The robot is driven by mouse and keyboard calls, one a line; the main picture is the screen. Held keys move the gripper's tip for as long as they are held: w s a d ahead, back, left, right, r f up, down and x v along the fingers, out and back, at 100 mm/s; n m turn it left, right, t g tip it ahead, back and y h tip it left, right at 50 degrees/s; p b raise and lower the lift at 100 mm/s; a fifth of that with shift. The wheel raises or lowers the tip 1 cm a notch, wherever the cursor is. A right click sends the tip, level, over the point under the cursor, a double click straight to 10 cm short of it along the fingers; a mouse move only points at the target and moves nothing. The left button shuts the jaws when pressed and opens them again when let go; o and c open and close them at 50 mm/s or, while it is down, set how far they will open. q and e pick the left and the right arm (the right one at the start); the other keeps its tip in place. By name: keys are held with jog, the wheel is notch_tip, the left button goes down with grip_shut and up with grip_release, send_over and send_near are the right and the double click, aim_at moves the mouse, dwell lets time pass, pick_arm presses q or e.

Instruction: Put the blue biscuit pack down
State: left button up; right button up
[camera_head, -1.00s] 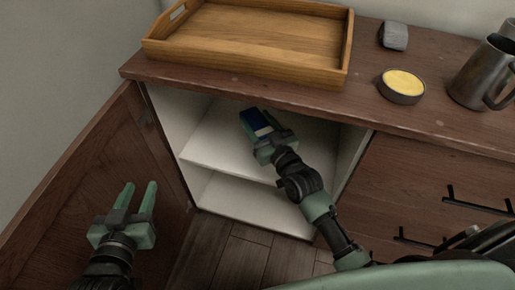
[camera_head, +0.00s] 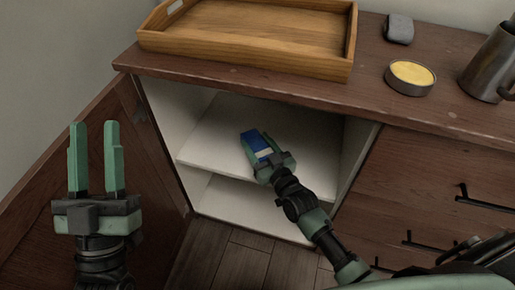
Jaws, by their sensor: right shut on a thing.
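The blue biscuit pack (camera_head: 255,142), blue with a pale patch, is between the fingers of my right gripper (camera_head: 262,146). My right gripper is shut on it inside the open cabinet, over the white middle shelf (camera_head: 215,147). Whether the pack touches the shelf I cannot tell. The pack's near end is hidden by the gripper. My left gripper (camera_head: 96,160) is open and empty at the left, in front of the open brown cabinet door (camera_head: 40,225).
A wooden tray (camera_head: 250,65) stands on the cabinet top, with a yellow-filled round tin (camera_head: 410,77), a grey block (camera_head: 399,29) and a metal jug (camera_head: 488,70) to its right. Drawers with black handles (camera_head: 484,201) are on the right. The shelf around the pack is bare.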

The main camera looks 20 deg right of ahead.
pick_arm(q)
jog(key=shift+s+a+r+t+h, duration=0.15)
jog(key=shift+s+r+t+h, duration=0.25)
jog(key=shift+s+r+t, duration=0.45)
pick_arm(e)
jog(key=shift+f, duration=0.55)
pick_arm(q)
jog(key=shift+s+r, duration=0.15)
jog(key=shift+s, duration=0.15)
pick_arm(e)
jog(key=shift+f, duration=0.1)
jog(key=o, duration=1.5)
